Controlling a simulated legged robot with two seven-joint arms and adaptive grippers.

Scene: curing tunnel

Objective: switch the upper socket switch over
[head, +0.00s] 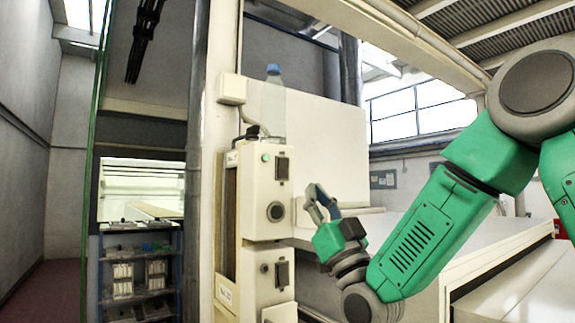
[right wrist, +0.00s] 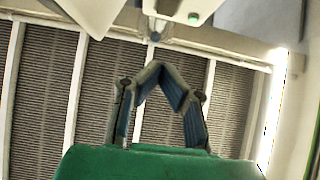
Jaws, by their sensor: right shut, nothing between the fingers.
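The upper cream socket box (head: 262,195) is fixed to the post in the head view. On its front are a small green button (head: 265,157), a dark switch (head: 282,168) and a round socket (head: 275,211). My right gripper (head: 318,188) is to the right of this box, apart from it, with fingers pointing up and empty. In the right wrist view, its fingers (right wrist: 155,66) come together at the tips. Part of a pale box with a green button (right wrist: 193,18) shows at that view's top edge. The switch's position is too small to tell. My left gripper is not in view.
A lower box with another dark switch (head: 282,274) sits beneath. A clear bottle with a blue cap (head: 273,105) stands on top, by a pale panel (head: 330,140). A large pale machine surface (head: 440,245) lies behind my right arm. Shelves (head: 140,270) stand at left.

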